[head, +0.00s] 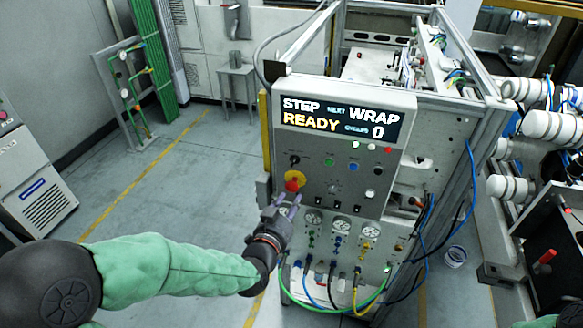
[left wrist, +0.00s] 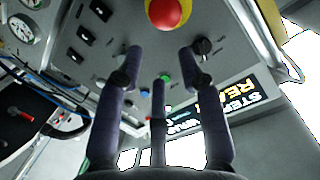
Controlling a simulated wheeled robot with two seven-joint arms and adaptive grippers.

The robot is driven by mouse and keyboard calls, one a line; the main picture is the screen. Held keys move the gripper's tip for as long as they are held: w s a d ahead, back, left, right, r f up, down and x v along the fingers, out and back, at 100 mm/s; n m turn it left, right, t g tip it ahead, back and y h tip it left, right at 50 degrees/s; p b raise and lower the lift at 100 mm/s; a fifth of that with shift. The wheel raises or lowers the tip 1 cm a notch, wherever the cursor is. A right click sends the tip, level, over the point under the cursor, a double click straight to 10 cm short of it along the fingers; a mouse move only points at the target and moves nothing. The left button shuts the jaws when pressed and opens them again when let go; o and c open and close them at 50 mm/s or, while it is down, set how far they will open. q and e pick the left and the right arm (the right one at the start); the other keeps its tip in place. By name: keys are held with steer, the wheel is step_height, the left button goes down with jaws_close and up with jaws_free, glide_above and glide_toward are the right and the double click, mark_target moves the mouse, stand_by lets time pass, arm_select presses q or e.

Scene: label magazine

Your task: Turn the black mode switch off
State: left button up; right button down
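A black rotary knob (head: 294,160), which looks like the mode switch, sits at the upper left of the grey control panel (head: 312,190), just above a red emergency button on a yellow plate (head: 294,181). In the left wrist view the knob (left wrist: 202,46) is near the tip of the right-hand finger; its pointer direction is unclear. My left gripper (head: 286,203) is just below the red button in the head view. Its three fingers are spread and empty in the left wrist view (left wrist: 160,60). I cannot tell whether a finger touches the panel. My right gripper is not seen.
The display (head: 340,118) above reads STEP, WRAP, READY and 0. A green button (head: 329,162), a blue button (head: 353,168) and a second black knob are on the panel. Gauges (head: 313,217) and hoses are below.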

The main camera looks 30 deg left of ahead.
arm_select(q)
steer(key=t+y, duration=0.1)
steer(key=y, duration=0.1)
glide_toward(294, 161)
steer(key=x, duration=0.5)
steer(key=f+x, duration=0.1)
steer(key=x, duration=0.2)
steer(key=shift+w+p, duration=0.25)
steer(key=shift+p, duration=0.05)
jaws_close()
